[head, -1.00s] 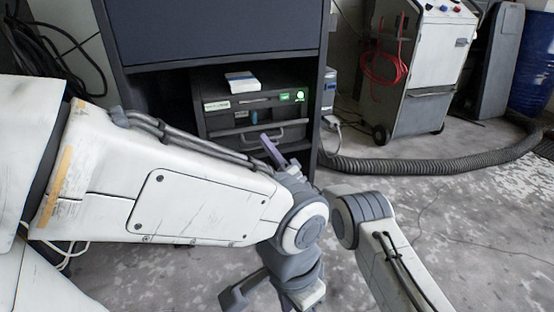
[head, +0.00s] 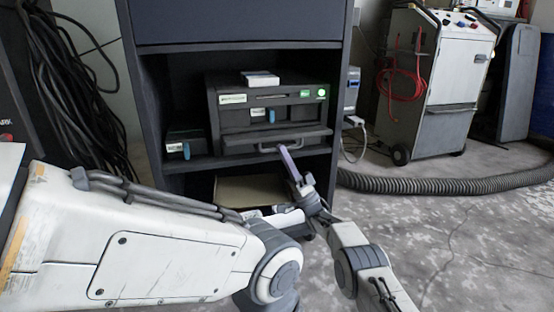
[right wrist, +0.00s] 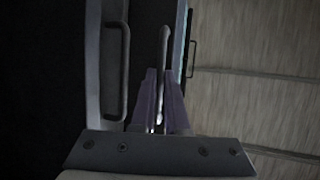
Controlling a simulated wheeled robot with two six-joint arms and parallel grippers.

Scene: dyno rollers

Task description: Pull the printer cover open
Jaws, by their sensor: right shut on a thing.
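The printer (head: 285,112) is a dark grey box on a shelf of the dark cabinet, with a green light and white labels. Its cover (head: 250,143) is a grey panel across the lower front that sticks out toward me. A bar handle runs along the cover's near edge. My right gripper (head: 283,150) has purple fingers and reaches the handle from below right. In the right wrist view, the fingers (right wrist: 160,95) are shut on a pale bar (right wrist: 164,50), the handle. My left arm fills the lower left of the head view; its gripper is out of view.
A small white box (head: 260,78) lies on top of the printer. A dark box (head: 186,145) stands left of it, and an open carton (head: 250,190) is below. The cabinet's side panels (head: 337,100) flank the shelf. A ribbed hose (head: 440,185) crosses the floor at right.

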